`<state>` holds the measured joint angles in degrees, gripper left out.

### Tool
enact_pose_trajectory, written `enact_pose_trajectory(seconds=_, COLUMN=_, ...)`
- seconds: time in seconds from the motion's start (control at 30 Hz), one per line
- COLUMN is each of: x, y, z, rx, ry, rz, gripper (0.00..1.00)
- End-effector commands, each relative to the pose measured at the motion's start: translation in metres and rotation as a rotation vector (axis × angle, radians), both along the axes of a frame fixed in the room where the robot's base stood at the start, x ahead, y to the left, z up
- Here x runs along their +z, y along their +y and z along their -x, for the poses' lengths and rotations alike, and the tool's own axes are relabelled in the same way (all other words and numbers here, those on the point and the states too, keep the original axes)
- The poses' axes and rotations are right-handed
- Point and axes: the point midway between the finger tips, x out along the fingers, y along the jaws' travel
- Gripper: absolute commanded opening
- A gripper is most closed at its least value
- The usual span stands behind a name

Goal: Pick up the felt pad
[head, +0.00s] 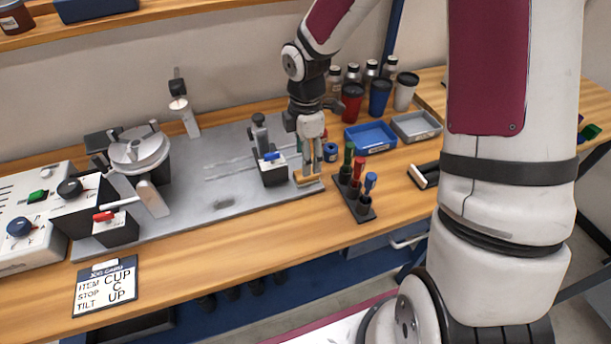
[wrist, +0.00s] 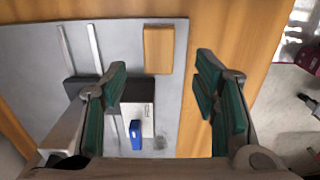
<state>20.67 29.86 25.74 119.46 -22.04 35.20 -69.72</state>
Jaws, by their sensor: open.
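A tan rectangular block, which looks like the felt pad (head: 304,181), lies at the right end of the grey metal plate. In the wrist view the felt pad (wrist: 158,48) lies flat near the plate's edge, above centre, between the lines of the two fingers. My gripper (head: 308,168) points down over the pad in the head view, and its fingers hide part of it. In the wrist view my gripper (wrist: 162,78) is open, with green finger pads apart and nothing between them. I cannot tell the exact height of the fingertips above the pad.
A switch box with a blue lever (head: 272,168) stands just left of my gripper. A black rack with coloured-handled tools (head: 357,190) stands close on the right. Blue (head: 370,135) and grey (head: 416,126) trays and several cups are behind. The front bench strip is mostly clear.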

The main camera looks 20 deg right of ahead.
Motion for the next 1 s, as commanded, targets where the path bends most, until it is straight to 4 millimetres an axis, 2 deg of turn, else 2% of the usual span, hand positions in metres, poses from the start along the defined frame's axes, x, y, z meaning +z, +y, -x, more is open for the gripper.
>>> enact_pose_trajectory(seconds=0.17, x=-0.012, y=0.0, z=0.0, rx=0.001, ry=0.002, rz=-0.001, gripper=0.55)
enact_pose_trajectory(seconds=0.4, x=-0.046, y=-0.001, z=-0.001, rx=0.001, ry=0.003, rz=0.0, gripper=0.55)
enact_pose_trajectory(seconds=0.5, x=-0.054, y=-0.001, z=-0.002, rx=0.0, ry=0.001, rz=0.0, gripper=0.55)
enact_pose_trajectory(seconds=0.77, x=-0.056, y=-0.001, z=-0.002, rx=0.0, ry=0.0, rz=0.0, gripper=0.55)
enact_pose_trajectory(seconds=0.8, x=-0.056, y=-0.001, z=-0.002, rx=0.0, ry=0.0, rz=0.0, gripper=0.5)
enact_pose_trajectory(seconds=1.0, x=-0.056, y=-0.001, z=-0.002, rx=0.0, ry=0.0, rz=0.0, gripper=0.08)
